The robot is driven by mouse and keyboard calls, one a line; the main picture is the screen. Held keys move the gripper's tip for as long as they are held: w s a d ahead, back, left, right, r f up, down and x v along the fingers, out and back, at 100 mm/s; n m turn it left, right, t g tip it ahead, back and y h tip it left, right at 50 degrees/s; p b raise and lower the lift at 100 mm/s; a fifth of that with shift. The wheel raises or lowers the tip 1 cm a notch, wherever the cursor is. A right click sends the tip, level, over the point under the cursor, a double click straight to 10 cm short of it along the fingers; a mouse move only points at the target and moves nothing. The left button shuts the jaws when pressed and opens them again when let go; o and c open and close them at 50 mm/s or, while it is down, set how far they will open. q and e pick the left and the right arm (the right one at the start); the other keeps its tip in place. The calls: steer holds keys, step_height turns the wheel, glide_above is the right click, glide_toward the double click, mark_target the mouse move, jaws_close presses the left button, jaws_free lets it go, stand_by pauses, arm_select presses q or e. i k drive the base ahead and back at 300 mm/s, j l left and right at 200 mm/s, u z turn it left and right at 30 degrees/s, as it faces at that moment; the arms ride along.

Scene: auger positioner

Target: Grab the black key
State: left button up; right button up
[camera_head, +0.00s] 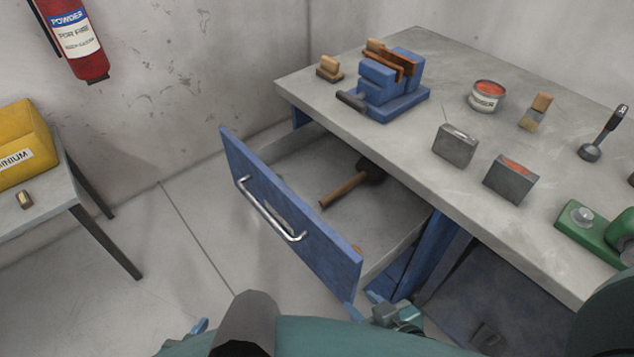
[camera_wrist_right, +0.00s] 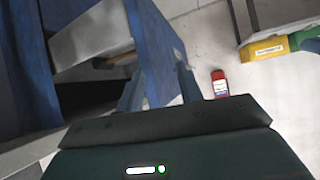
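I cannot make out a black key in either view. The blue-fronted drawer (camera_head: 290,215) of the workbench is pulled out, and a hammer with a wooden handle (camera_head: 345,188) lies inside. Part of the drawer's inside is hidden behind its front panel. My right gripper (camera_head: 400,317) is low by the drawer's right front corner. In the right wrist view its two fingers (camera_wrist_right: 158,88) are apart, with the blue drawer front (camera_wrist_right: 155,45) beyond them and nothing seen held. Of my left gripper, perhaps only a small blue tip (camera_head: 198,328) shows at the bottom edge.
On the grey workbench (camera_head: 405,140) stand a blue vise (camera_head: 385,90), a round tin (camera_head: 487,96), metal blocks (camera_head: 456,146) and a green device (camera_head: 590,222). A side table at left holds a yellow box (camera_head: 20,140). A fire extinguisher (camera_head: 75,40) hangs on the wall.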

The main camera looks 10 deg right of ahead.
mark_target(588, 152)
steer(key=z, duration=1.9)
